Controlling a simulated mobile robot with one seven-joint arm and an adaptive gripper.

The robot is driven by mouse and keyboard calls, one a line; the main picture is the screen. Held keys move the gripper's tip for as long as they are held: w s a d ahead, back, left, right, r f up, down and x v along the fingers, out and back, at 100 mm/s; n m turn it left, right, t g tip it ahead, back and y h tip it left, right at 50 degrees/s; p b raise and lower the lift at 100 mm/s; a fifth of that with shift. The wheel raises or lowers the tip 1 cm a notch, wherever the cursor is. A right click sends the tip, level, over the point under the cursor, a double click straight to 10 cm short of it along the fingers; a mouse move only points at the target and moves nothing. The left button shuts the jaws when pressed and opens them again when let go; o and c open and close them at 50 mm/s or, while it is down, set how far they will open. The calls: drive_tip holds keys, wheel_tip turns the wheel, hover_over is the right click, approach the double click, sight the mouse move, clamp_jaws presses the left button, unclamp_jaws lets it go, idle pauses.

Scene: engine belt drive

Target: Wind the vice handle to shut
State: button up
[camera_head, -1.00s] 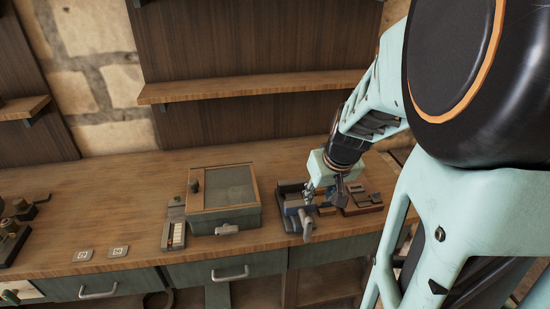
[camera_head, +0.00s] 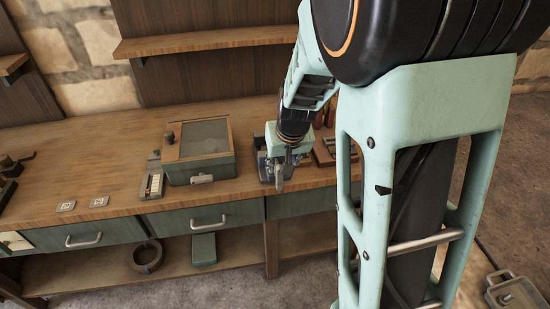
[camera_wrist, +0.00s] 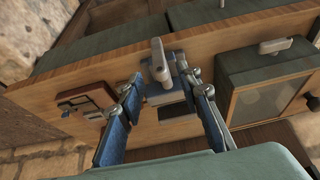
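The small vice (camera_head: 262,171) stands at the front edge of the wooden workbench, partly hidden behind my gripper (camera_head: 285,161) in the head view. In the wrist view, the vice's grey handle (camera_wrist: 158,62) shows at the bench edge, with the blue-grey vice body (camera_wrist: 163,95) beside it. My gripper (camera_wrist: 159,82) is open there, its two blue-padded fingers spread on either side of the vice in the picture. Nothing shows between the fingers as held. I cannot tell whether a finger touches the handle or how far apart the jaws are.
A green box with a framed lid (camera_head: 203,146) stands left of the vice, with a narrow tray (camera_head: 152,184) beside it. A wooden block holder (camera_head: 325,152) is at the right. Drawers (camera_head: 205,219) and a lower shelf lie below. A wall shelf (camera_head: 205,40) runs above the bench.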

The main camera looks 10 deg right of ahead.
sight(279, 176)
drive_tip(key=b+x, duration=0.1)
drive_tip(key=x, duration=0.8)
drive_tip(key=shift+b, duration=0.3)
clamp_jaws()
